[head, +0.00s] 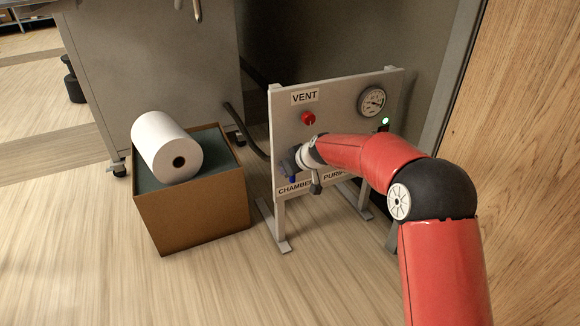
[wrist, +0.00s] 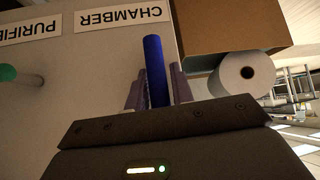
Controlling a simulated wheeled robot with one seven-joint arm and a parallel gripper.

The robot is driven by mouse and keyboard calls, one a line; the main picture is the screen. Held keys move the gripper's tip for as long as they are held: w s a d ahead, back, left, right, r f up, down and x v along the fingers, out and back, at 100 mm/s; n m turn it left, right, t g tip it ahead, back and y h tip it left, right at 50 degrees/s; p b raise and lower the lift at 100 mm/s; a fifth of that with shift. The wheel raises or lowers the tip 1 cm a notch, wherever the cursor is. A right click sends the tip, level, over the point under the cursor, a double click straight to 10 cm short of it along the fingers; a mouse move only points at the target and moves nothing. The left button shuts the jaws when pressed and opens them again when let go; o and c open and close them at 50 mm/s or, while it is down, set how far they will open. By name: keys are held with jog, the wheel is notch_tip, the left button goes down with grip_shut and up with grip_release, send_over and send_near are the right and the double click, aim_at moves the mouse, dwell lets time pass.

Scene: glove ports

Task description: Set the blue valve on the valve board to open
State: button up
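The valve board (head: 290,115) is a grey upright panel on feet, with VENT, CHAMBER and PURIFIER labels. The blue valve (wrist: 154,58) is a straight blue lever by the CHAMBER label (wrist: 121,16). In the head view, a small part of the blue valve (head: 292,179) shows below my gripper (head: 296,160); my wrist hides the rest. The wrist view is upside down, and the lever's visible end points towards the label. My gripper's fingers (wrist: 157,88) lie close on both sides of the lever and appear shut on it.
A red VENT knob (head: 308,118), a gauge (head: 372,101) and a lit green lamp (head: 385,121) are on the board. A green handle (wrist: 8,73) is near the PURIFIER label. A cardboard box (head: 195,211) with a white roll (head: 160,143) stands left. A wooden panel (head: 530,150) rises right.

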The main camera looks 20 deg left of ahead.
jog(key=shift+o, duration=1.4)
jog(key=v, duration=0.7)
jog(key=shift+d+r, duration=0.2)
jog(key=shift+r, duration=0.15)
jog(key=shift+s, duration=0.1)
